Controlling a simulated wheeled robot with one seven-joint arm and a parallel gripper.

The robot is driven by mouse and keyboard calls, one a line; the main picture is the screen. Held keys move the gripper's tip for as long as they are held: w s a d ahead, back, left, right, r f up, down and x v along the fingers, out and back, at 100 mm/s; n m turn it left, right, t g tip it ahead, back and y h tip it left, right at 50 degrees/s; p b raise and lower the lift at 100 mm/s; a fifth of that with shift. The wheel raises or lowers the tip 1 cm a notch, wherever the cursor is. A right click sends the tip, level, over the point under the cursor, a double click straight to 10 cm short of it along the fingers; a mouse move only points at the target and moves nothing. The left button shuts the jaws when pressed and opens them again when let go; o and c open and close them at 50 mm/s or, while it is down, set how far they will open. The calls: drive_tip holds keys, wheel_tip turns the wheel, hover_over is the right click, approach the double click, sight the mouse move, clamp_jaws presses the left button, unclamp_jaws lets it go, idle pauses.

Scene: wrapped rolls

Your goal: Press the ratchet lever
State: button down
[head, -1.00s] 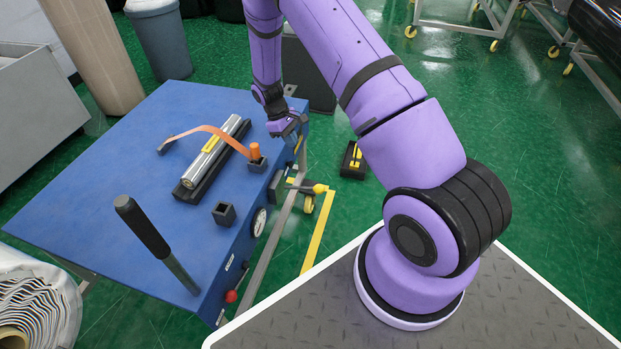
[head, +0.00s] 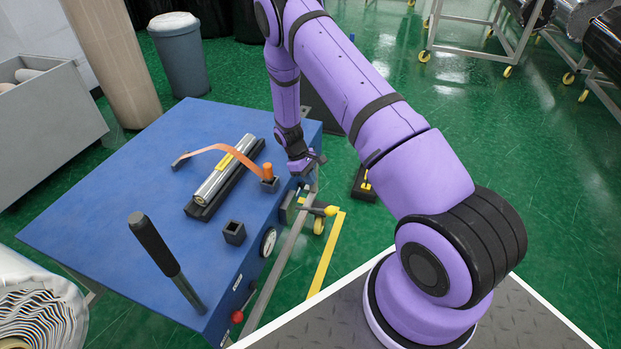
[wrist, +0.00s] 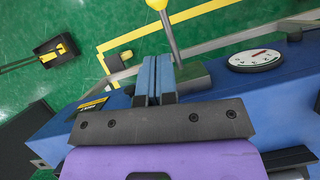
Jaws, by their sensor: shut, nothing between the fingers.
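A metal lever with a yellow ball knob (head: 331,210) sticks out from a grey block on the right side of the blue bench. In the wrist view the lever's rod (wrist: 171,40) runs up from the block to the knob at the top edge. My gripper (head: 308,170) is at the bench's right edge, above and behind the lever in the head view. In the wrist view its blue fingers (wrist: 155,72) are together with nothing between them. They appear just beside the lever's base; whether they touch it I cannot tell.
The blue bench (head: 95,215) carries a silver roll (head: 215,185), an orange strap (head: 222,148), a black socket (head: 234,232) and a tall black-handled lever (head: 153,243). A round gauge (wrist: 254,58) is on the bench side. A black-and-yellow pedal (wrist: 56,50) lies on the green floor.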

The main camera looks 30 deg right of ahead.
hover_over(314, 209)
drive_tip(key=s+d, duration=0.1)
drive_tip(key=d, duration=0.1)
drive_tip(key=f, duration=0.7)
drive_tip(key=shift+s+f, duration=0.2)
drive_tip(key=shift+f, duration=0.15)
drive_tip(key=shift+s+d+f, duration=0.3)
drive_tip(key=shift+s+f, duration=0.2)
drive_tip(key=shift+f, duration=0.05)
